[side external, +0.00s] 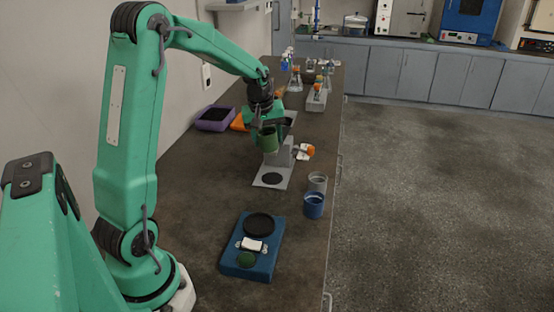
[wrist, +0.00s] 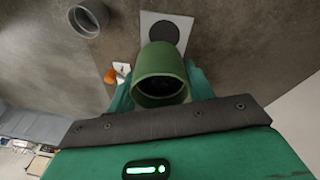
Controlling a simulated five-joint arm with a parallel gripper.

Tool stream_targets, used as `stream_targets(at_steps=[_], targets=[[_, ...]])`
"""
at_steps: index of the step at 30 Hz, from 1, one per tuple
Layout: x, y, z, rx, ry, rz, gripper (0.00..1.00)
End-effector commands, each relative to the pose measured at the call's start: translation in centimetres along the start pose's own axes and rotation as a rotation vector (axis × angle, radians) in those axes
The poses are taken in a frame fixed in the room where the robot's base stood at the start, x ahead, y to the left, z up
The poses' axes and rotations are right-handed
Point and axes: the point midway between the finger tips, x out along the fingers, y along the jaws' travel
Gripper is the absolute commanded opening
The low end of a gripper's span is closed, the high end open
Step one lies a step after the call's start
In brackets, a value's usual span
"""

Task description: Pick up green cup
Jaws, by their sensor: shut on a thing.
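The green cup (side external: 267,140) is in my gripper (side external: 264,128) in the side view, held above the bench beside a grey stand. In the wrist view the green cup (wrist: 160,68) sits between the two green fingers of my gripper (wrist: 160,92), with its open mouth facing the camera and a dark inside. The fingers are shut on its sides. Part of the cup's upper end is hidden by my gripper in the side view.
A grey stand (side external: 282,157) has a flat base with a black disc. A grey cup (side external: 317,181) and blue cup (side external: 314,206) stand right of it. A blue device (side external: 252,262) lies nearer. A purple tray (side external: 215,119) is at the left; glassware is behind.

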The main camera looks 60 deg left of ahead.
Motion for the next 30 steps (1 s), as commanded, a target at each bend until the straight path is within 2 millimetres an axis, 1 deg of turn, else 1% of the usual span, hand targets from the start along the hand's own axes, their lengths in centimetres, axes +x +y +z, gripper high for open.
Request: stream_targets(at_steps=[3,7,24,28,30], targets=[[-0.9,0.1,-0.2,0.000,0.000,0.000,0.24],[-1.4,0.2,-0.3,0.000,0.000,0.000,0.24],[-1.4,0.2,-0.2,0.001,-0.001,0.000,0.24],[-1.6,0.4,0.2,0.011,-0.002,0.001,0.24],[-1.8,0.7,0.8,0.024,-0.005,0.003,0.24]])
